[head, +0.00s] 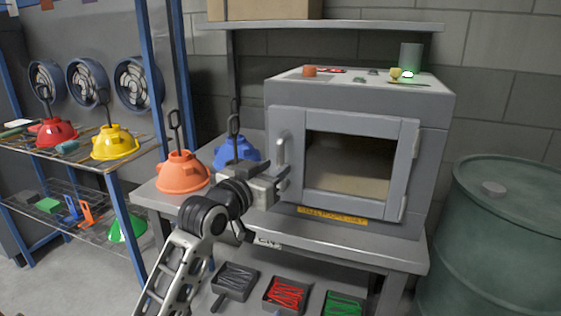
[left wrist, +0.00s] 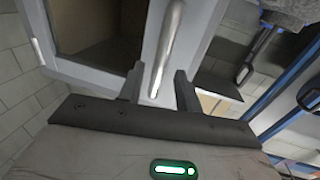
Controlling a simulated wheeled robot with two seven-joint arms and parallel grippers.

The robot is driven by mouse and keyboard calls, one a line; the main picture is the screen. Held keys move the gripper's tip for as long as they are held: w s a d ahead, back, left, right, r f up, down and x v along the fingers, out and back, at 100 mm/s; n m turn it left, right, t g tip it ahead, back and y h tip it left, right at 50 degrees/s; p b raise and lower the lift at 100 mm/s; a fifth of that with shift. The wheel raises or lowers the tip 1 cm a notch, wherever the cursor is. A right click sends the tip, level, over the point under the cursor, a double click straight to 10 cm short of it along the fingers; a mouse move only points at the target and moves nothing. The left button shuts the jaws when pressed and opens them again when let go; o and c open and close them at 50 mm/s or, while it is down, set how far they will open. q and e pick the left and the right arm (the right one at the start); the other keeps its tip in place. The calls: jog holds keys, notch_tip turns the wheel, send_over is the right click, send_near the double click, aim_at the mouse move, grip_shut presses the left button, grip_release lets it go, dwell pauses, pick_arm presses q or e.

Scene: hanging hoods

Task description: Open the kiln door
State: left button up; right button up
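The grey kiln (head: 355,95) stands on a metal bench. Its door (head: 312,185), with a large window, is closed against the front. The vertical bar handle (head: 282,151) is on the door's left side, and hinges show on its right. My left gripper (head: 284,177) is at the lower part of the handle. In the left wrist view, the handle (left wrist: 170,40) runs down to between the two spread fingers of the gripper (left wrist: 159,88), with gaps visible beside it. The gripper looks open. My right gripper is out of view.
An orange hood (head: 182,172) and a blue hood (head: 236,150) are on the bench left of the kiln. A green drum (head: 500,235) stands at right. Small items lie on the kiln top. Trays such as the red one (head: 285,295) lie below the bench.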

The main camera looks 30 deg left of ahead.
aim_at(279, 165)
pick_arm(q)
jog(key=shift+w, duration=1.85)
grip_shut()
